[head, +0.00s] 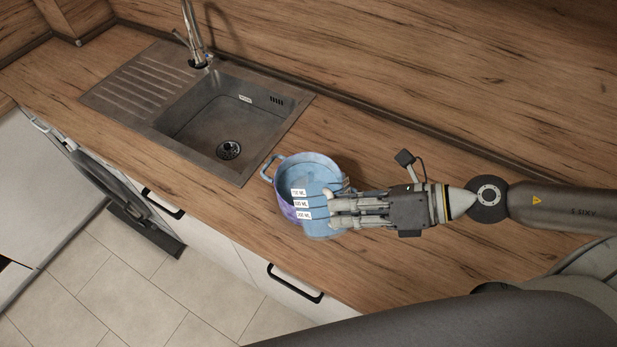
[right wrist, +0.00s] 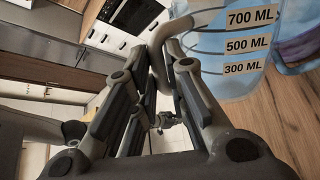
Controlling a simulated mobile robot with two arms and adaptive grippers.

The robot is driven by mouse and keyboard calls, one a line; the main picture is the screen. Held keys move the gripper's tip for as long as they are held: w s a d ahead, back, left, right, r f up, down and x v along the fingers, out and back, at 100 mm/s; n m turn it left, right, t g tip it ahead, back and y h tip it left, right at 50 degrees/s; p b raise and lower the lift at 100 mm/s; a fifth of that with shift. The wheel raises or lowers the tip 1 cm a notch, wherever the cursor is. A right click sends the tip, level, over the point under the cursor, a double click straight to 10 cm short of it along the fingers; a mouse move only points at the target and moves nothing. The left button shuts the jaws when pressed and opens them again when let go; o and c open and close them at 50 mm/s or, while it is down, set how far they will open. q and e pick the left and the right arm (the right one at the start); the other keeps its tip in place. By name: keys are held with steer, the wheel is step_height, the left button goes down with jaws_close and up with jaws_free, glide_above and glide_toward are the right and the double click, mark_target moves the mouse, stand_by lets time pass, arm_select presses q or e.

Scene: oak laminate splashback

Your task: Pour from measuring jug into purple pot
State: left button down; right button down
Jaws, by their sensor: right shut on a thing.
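The measuring jug (head: 319,228) is translucent light blue, with white volume labels on its side. My right gripper (head: 335,211) is shut on its handle, coming from the right in the head view. In the right wrist view the jug (right wrist: 213,62) is at upper right, beside the gripper's fingers (right wrist: 168,70), and looks close to upright. The purple pot (head: 288,209) is on the counter right behind the jug, which hides part of it. Part of the pot also shows at the right edge of the wrist view (right wrist: 300,45). I cannot make out any liquid flowing. My left gripper is not in view.
A steel sink (head: 190,138) with a drainer and a tap (head: 197,50) lies to the left of the pot. The wooden counter (head: 235,210) is clear around them. The wooden splashback (head: 400,70) rises behind. Cabinet fronts with black handles (head: 295,284) are below.

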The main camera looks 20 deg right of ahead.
steer(key=shift+s+a+r, duration=0.2)
steer(key=shift+s, duration=0.1)
steer(key=shift+w+d, duration=0.1)
steer(key=shift+w, duration=0.15)
steer(key=shift+w+d, duration=0.15)
steer(key=shift+w, duration=0.05)
steer(key=shift+s, duration=0.3)
steer(key=shift+s+a+b, duration=0.1)
steer(key=shift+a+b, duration=0.2)
steer(key=shift+w+d, duration=0.25)
steer(key=shift+w, duration=0.15)
steer(key=shift+s+p, duration=0.15)
steer(key=shift+p, duration=0.85)
steer(key=shift+s+a+f+n+t+y+b, duration=0.1)
steer(key=shift+s+f+n+t+y+b, duration=0.95)
steer(key=shift+f+b, duration=2.5)
steer(key=shift+s+a+f+n+t+b, duration=0.1)
steer(key=shift+s+f+n+t+b, duration=0.4)
steer(key=shift+s+f+n+b, duration=2.8)
steer(key=shift+s+f+m+t+y+b, duration=0.65)
steer(key=shift+f+b, duration=1.25)
steer(key=shift+b, duration=3.75)
